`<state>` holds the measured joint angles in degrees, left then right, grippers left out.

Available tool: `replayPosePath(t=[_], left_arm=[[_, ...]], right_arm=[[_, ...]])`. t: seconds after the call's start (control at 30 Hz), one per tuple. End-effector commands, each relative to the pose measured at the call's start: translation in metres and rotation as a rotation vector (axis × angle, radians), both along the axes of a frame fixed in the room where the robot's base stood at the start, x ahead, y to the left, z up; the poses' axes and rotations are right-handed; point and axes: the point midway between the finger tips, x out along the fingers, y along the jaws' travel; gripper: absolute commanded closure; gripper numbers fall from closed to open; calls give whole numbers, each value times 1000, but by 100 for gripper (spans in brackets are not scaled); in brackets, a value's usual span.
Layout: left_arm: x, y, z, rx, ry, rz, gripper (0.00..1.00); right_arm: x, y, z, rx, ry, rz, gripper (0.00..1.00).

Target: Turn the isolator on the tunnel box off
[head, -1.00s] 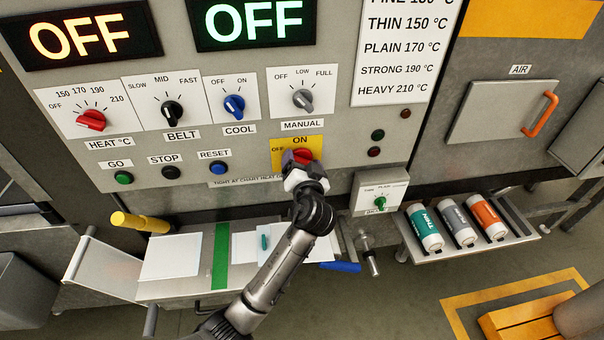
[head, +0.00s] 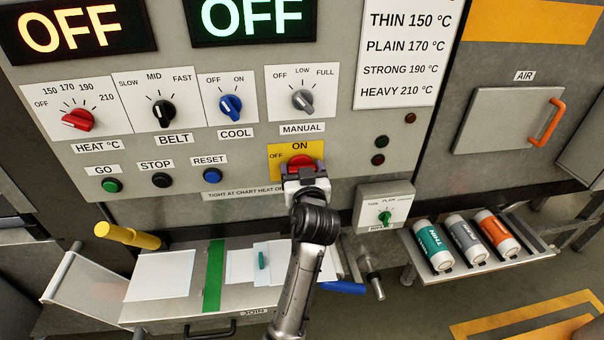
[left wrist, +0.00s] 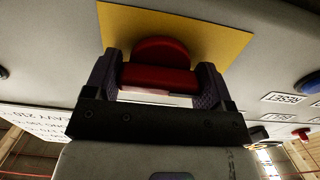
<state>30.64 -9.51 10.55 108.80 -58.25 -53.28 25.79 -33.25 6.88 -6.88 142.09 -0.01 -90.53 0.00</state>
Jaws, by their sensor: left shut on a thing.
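The isolator (head: 300,160) is a red knob on a yellow plate (head: 276,149) marked OFF at its left and ON above, low on the grey panel. My left gripper (head: 302,170) comes up from below and hides the knob's lower part. In the left wrist view, the red isolator knob (left wrist: 160,50) has its grip bar lying crosswise between the two dark fingers of my left gripper (left wrist: 159,78), one at each end. The fingers are shut on it. Which mark the knob points to is hard to tell. My right gripper is not in view.
A small box with a green knob (head: 385,217) sits right of my left gripper. A blue reset button (head: 211,176) is to its left. Below are a tray with a green strip (head: 215,275), a blue handle (head: 343,287) and a rack of canisters (head: 435,246).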

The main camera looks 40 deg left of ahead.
Motion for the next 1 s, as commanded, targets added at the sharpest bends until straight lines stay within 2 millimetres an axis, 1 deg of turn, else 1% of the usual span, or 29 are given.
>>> replayPosePath(t=[0.43, 0.47, 0.67, 0.7, 1.0], left_arm=[[0, 0, 1, -8, -13, -1, 47], [0, 0, 1, -8, -12, -1, 20], [0, 0, 1, -7, -10, -1, 1], [0, 0, 1, -7, -10, -1, 0], [0, 0, 1, -6, -8, -1, 0]], right_arm=[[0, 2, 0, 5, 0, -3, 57], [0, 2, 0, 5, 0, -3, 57], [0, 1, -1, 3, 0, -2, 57], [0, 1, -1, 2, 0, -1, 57], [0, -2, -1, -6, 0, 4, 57]])
